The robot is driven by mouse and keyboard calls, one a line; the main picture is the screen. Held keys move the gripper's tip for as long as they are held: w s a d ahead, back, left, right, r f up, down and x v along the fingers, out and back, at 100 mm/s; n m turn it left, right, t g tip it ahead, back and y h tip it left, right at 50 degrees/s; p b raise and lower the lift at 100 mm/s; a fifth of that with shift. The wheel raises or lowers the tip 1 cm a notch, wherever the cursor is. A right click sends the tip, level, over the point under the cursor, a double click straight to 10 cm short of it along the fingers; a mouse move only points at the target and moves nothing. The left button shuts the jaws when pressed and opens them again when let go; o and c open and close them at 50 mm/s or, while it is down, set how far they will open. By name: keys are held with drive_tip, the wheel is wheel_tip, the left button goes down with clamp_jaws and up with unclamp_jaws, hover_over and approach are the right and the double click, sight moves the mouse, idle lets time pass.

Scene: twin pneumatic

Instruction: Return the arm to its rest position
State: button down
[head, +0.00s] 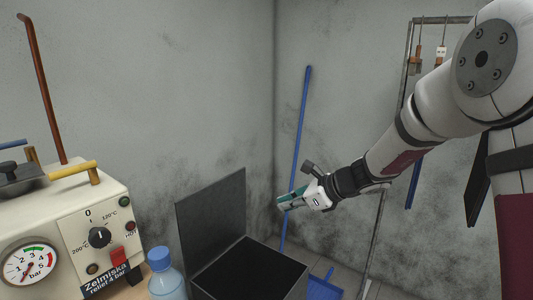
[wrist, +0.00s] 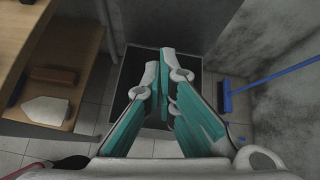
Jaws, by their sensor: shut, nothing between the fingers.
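My gripper (head: 289,200) is at the end of my arm, which reaches in from the right in the head view. It hangs in the air near the open dark box (head: 283,268) by the wall corner. In the wrist view my gripper (wrist: 166,58) points down over the dark box (wrist: 197,72). Its teal fingers are together at the tips and hold nothing.
A cream machine (head: 75,235) with a gauge and dial stands at the left, with a water bottle (head: 166,277) beside it. A blue broom (head: 296,155) leans in the corner. A wooden shelf (wrist: 85,70) is at the left in the wrist view.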

drive_tip(key=s+d+r+n+g+h+p, duration=0.1)
drive_tip(key=s+r+n+p, duration=0.2)
drive_tip(key=s+r+n, duration=0.55)
drive_tip(key=s+d+r+n+g+h+p, duration=0.1)
drive_tip(key=s+r+n+g+h+p, duration=0.15)
drive_tip(key=s+r, duration=0.65)
drive_tip(key=s+d+r+n+h+p, duration=0.1)
drive_tip(key=s+d+n+p, duration=0.3)
drive_tip(key=s, duration=0.9)
drive_tip(key=s+d+r+n+t+h+p, duration=0.1)
drive_tip(key=s+d+n, duration=0.6)
drive_tip(key=s, duration=0.7)
drive_tip(key=r+n+h+p, duration=0.1)
drive_tip(key=h+p, duration=0.1)
drive_tip(key=h, duration=0.1)
drive_tip(key=shift+d+r+h+p, duration=0.2)
drive_tip(key=shift+d+h+p, duration=0.15)
drive_tip(key=shift+d+p, duration=0.05)
